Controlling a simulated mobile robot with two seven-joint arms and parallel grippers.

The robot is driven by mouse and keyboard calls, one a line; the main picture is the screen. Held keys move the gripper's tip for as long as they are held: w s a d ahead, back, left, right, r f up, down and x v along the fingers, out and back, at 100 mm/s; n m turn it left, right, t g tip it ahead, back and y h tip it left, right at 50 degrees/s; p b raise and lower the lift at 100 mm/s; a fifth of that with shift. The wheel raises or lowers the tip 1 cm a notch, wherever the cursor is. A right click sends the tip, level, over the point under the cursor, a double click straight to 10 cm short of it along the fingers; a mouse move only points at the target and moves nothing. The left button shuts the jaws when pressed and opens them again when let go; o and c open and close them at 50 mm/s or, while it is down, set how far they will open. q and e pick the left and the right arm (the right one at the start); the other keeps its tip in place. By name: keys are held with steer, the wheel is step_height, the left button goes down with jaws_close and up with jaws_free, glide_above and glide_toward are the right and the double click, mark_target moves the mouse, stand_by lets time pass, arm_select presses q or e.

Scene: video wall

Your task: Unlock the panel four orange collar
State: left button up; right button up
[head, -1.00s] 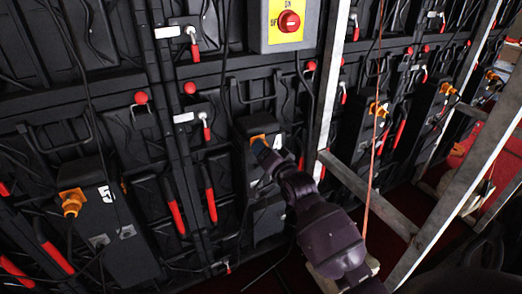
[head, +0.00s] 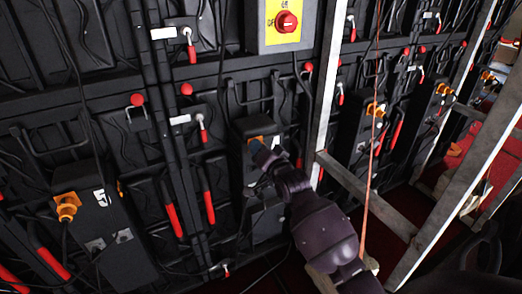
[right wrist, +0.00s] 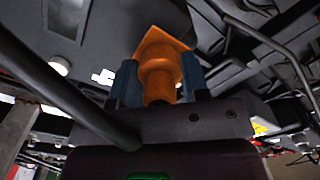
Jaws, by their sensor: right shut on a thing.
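The orange collar of panel four (head: 255,140) sits at the top of a black box on the video wall, mostly hidden behind my right gripper (head: 264,158). In the right wrist view the orange collar (right wrist: 157,78) stands between the two blue fingers of my right gripper (right wrist: 160,90), one on each side. The right gripper is shut on it. A square orange flange shows behind the collar. My left gripper is not in view.
Another orange collar (head: 68,206) is on the box marked 5 at left. A yellow switch box with a red knob (head: 287,22) is above. Grey metal struts (head: 368,197) stand close right of my arm. Red-handled levers (head: 208,207) and loose cables surround the box.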

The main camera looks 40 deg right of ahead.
arm_select(q)
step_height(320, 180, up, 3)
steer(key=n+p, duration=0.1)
steer(key=p, duration=0.4)
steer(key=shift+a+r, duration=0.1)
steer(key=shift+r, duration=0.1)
arm_select(e)
steer(key=n, duration=0.8)
steer(key=shift+n, duration=0.4)
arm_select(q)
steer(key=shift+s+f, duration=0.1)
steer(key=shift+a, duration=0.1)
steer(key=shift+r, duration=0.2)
arm_select(e)
steer(key=o, duration=0.9)
steer(key=shift+o, duration=0.2)
